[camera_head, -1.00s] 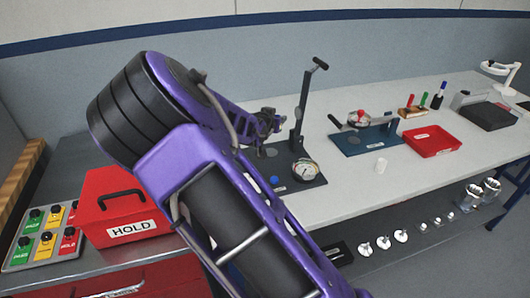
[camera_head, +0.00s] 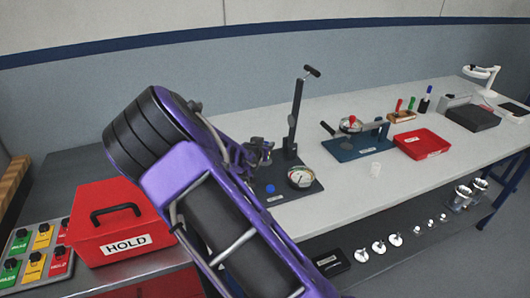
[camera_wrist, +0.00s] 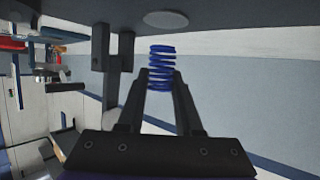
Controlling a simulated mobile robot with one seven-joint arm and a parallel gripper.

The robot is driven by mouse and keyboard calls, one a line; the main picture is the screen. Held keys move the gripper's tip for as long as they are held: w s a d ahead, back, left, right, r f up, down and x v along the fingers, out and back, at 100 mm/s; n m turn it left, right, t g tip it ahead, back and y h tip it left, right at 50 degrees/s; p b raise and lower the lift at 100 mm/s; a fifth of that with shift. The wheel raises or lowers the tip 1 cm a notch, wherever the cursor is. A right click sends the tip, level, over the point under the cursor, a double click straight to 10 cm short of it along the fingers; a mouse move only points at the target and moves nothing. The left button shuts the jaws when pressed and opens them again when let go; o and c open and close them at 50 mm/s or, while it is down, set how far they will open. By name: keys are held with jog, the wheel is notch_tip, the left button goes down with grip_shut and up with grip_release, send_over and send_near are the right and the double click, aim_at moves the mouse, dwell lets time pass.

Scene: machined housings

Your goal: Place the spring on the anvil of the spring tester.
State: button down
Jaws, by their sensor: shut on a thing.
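The blue coil spring (camera_wrist: 161,66) is between the fingertips of my gripper (camera_wrist: 160,82) in the wrist view, shut on its lower part in the picture. The spring tester has a dark base (camera_head: 312,188), an upright post with a lever (camera_head: 294,118), a round dial (camera_head: 301,177) and a blue knob (camera_head: 270,188). A pale round disc (camera_wrist: 167,18), apparently the anvil, lies on the dark surface just past the spring's free end, with a small gap showing. In the head view my gripper (camera_head: 262,152) is left of the post, low over the base, and hides the disc; I cannot make out the spring there.
A red HOLD box (camera_head: 112,222) stands at the left beside a button panel (camera_head: 36,250). The dark tester post (camera_wrist: 112,48) stands close beside my gripper.

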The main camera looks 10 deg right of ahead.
jog(key=shift+f, duration=1.15)
jog(key=shift+f+b, duration=0.25)
jog(key=shift+b, duration=0.05)
jog(key=c, duration=0.6)
grip_release()
jog(key=shift+r, duration=0.1)
jog(key=shift+r, duration=0.1)
jog(key=shift+s+a+r+p, duration=0.1)
jog(key=shift+r+p, duration=0.1)
jog(key=shift+p, duration=0.1)
jog(key=p+v, duration=0.1)
jog(key=v, duration=1)
jog(key=shift+s+a+r, duration=0.15)
jog(key=shift+s, duration=0.15)
